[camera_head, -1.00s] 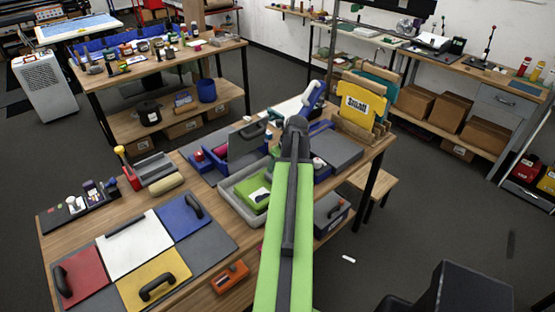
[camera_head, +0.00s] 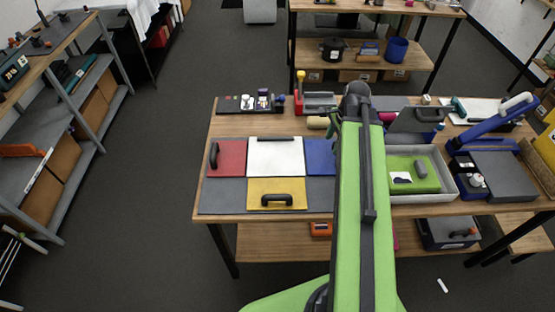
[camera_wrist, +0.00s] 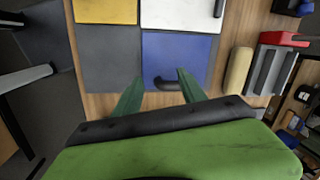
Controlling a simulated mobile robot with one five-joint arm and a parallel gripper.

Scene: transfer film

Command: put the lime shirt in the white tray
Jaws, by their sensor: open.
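A lime green folded piece (camera_head: 425,187), which looks like the lime shirt, lies in a pale grey-white tray (camera_head: 463,194) just right of my arm in the head view. A small white label and a grey object lie on it. My gripper (camera_wrist: 160,75) is open and empty in the wrist view, its two green fingers apart above the table, near the blue panel (camera_wrist: 178,58) and its dark handle. The tray and lime piece are not in the wrist view.
Red (camera_head: 231,157), white (camera_head: 276,156) and yellow (camera_head: 276,187) panels with dark handles lie on a grey board left of my arm. A cream roll (camera_head: 317,122) lies behind. A blue stand (camera_head: 500,118) rises right of the tray. Floor is free at front left.

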